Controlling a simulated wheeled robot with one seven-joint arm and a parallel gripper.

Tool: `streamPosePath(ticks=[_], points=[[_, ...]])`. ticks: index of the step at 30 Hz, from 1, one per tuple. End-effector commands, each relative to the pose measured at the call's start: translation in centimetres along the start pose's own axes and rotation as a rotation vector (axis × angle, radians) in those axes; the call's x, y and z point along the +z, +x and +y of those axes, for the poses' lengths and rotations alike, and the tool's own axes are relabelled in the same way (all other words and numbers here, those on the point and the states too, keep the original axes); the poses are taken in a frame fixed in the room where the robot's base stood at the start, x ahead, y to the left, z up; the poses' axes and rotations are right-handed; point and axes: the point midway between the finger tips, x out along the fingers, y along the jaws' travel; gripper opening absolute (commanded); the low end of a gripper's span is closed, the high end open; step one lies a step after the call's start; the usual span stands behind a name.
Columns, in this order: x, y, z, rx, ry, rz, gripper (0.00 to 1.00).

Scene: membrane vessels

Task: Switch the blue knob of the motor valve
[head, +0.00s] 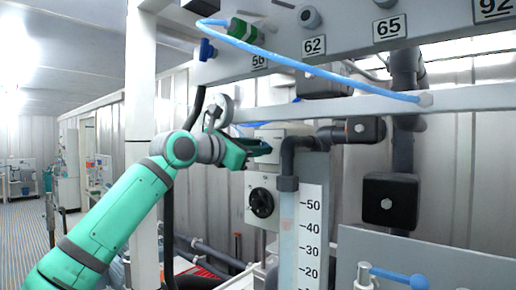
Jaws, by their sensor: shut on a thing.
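My gripper (255,151), with dark teal fingers, is left of the picture's middle, in front of a pale grey box (271,134). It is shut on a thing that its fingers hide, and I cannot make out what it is. No blue knob shows clearly at the gripper. Two black box-shaped units, one on the pipe (364,130) and a larger one below right (389,204), look like valve bodies. A small blue handle (206,50) sits on the upper panel, above and left of my gripper and apart from it.
A grey box with a black round dial (261,203) is below my gripper. A scaled clear tube (302,240) and dark pipe (290,160) stand to its right. A rail (330,108) and blue hose (335,77) cross above. A blue lever (400,277) is at lower right.

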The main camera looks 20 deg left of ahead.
Motion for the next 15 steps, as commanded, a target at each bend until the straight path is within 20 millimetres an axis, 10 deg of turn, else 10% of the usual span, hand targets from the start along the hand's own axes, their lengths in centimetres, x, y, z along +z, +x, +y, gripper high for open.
streamPosePath(ticks=[15], points=[[-0.12,-0.84,0.14,0.002,-0.002,0.001,0.42]])
